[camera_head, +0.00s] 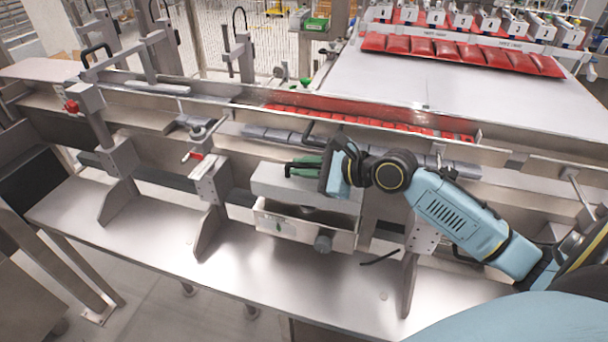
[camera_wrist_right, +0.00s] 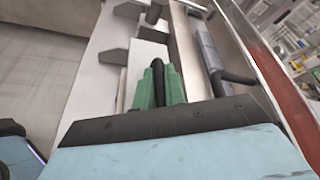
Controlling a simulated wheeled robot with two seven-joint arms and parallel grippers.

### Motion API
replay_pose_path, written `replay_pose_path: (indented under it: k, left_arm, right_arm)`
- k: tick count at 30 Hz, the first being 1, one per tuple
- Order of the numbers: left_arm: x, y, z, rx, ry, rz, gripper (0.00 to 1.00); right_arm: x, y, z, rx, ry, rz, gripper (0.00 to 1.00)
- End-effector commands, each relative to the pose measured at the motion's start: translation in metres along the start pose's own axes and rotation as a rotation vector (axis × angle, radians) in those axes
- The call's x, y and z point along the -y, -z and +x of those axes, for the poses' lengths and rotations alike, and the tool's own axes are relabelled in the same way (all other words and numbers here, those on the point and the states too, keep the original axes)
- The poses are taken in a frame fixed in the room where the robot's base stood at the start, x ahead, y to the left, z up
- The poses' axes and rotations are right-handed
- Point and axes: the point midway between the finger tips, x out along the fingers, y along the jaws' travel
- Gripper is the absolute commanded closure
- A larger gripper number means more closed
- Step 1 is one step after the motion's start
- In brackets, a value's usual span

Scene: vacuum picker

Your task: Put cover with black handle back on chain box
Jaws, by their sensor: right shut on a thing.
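The grey cover (camera_head: 272,184) is over the front of the chain box (camera_head: 337,240), a metal box on the machine's front side. A dark gap shows between cover and box, and I cannot tell whether they touch. My right gripper (camera_head: 303,167), with green fingers, reaches in from the right above the cover. In the right wrist view my right gripper (camera_wrist_right: 160,88) is shut on the black handle (camera_wrist_right: 158,72), which shows between the green fingers. The pale top of the cover (camera_wrist_right: 146,54) lies beyond them. The gripper and arm hide the cover's right part. My left gripper is not in view.
The steel shelf (camera_head: 150,232) in front of the box is mostly clear. A small black rod (camera_head: 380,258) lies right of the box. A clamp bracket (camera_head: 210,180) stands to the left. Behind runs a rail with red packs (camera_head: 370,122) and a bent black handle (camera_head: 318,128).

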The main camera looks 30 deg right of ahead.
Motion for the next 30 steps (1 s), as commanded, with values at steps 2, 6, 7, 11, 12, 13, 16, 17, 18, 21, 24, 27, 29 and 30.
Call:
replay_pose_path:
  k: [2,6,7,11,12,13,16,17,18,21,24,27,29,30]
  left_arm:
    - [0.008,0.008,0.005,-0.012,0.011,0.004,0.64]
    - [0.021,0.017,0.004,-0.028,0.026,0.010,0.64]
    - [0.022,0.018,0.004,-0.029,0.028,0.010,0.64]
    - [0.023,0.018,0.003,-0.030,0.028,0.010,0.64]
    - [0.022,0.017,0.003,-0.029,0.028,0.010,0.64]
    - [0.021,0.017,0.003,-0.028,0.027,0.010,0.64]
    - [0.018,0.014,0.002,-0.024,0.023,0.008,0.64]
    - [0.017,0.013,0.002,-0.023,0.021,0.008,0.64]
    - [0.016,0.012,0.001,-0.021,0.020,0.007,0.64]
    - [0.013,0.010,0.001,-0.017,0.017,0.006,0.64]
    - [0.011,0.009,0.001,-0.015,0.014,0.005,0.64]
    - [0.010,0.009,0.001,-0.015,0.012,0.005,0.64]
    - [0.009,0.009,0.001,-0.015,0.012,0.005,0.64]
    - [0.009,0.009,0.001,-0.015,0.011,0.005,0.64]
  right_arm:
    - [-0.004,0.006,0.003,0.002,0.004,-0.002,1.00]
    - [-0.004,0.007,0.003,0.003,0.004,-0.003,1.00]
    - [-0.004,0.007,0.003,0.003,0.004,-0.003,1.00]
    - [-0.004,0.007,0.003,0.003,0.004,-0.003,1.00]
    - [-0.005,0.008,0.003,0.002,0.004,-0.003,1.00]
    - [-0.005,0.008,0.004,0.002,0.004,-0.002,1.00]
    - [-0.007,0.011,0.005,0.001,0.004,-0.001,1.00]
    - [-0.007,0.012,0.005,0.001,0.004,-0.002,1.00]
    - [-0.008,0.013,0.005,0.002,0.004,-0.002,1.00]
    - [-0.010,0.015,0.006,0.002,0.004,-0.001,1.00]
    - [-0.011,0.016,0.007,0.003,0.003,-0.001,1.00]
    - [-0.012,0.017,0.007,0.001,0.001,-0.001,0.84]
    - [-0.012,0.017,0.007,0.001,0.002,-0.002,0.76]
    - [-0.012,0.017,0.007,0.001,0.002,-0.002,0.71]
